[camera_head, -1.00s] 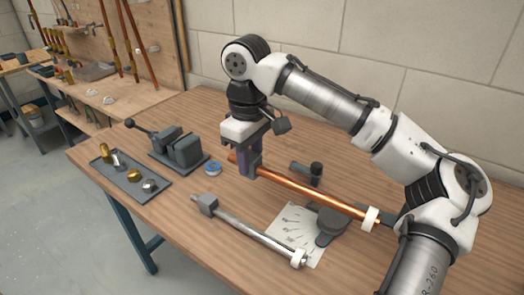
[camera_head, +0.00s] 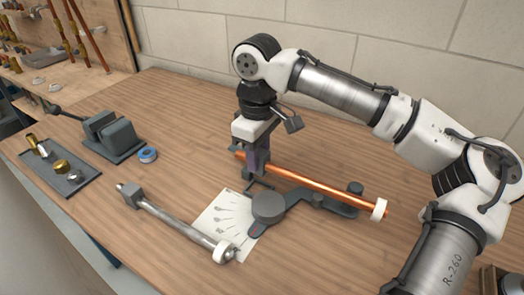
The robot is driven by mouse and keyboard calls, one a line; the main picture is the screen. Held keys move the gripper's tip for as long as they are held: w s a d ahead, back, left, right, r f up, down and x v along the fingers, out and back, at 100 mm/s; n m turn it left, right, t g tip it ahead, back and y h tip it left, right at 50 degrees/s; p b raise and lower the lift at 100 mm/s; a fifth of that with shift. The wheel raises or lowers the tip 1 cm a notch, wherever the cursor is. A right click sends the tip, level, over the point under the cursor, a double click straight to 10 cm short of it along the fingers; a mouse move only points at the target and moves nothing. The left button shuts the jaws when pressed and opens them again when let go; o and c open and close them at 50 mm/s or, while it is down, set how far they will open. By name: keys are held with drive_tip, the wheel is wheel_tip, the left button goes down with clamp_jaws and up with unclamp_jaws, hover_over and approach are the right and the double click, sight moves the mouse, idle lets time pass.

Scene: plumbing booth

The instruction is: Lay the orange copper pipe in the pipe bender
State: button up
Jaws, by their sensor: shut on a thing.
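The orange copper pipe (camera_head: 315,183) is held in my gripper (camera_head: 256,164), which is shut on it near its left end. The pipe slopes down to the right and has a white collar (camera_head: 379,209) near its right end. The dark grey pipe bender (camera_head: 268,205) sits on the table below, its round former in front of the pipe's line. The pipe passes over the bender's arm (camera_head: 318,199); I cannot tell whether they touch. The gripper's fingers hide part of the pipe's left end.
A silver bar (camera_head: 178,222) with a grey block and white collar lies in front, partly on a white angle sheet (camera_head: 218,212). A vise (camera_head: 112,138), a blue tape roll (camera_head: 148,154) and a tray (camera_head: 72,182) of fittings stand left. A wall is behind.

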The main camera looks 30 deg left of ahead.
drive_tip(key=shift+f, duration=0.1)
drive_tip(key=shift+f+b, duration=1.95)
drive_tip(key=shift+b, duration=0.4)
drive_tip(key=shift+f+b, duration=0.5)
drive_tip(key=shift+f, duration=0.85)
drive_tip(key=o, duration=2)
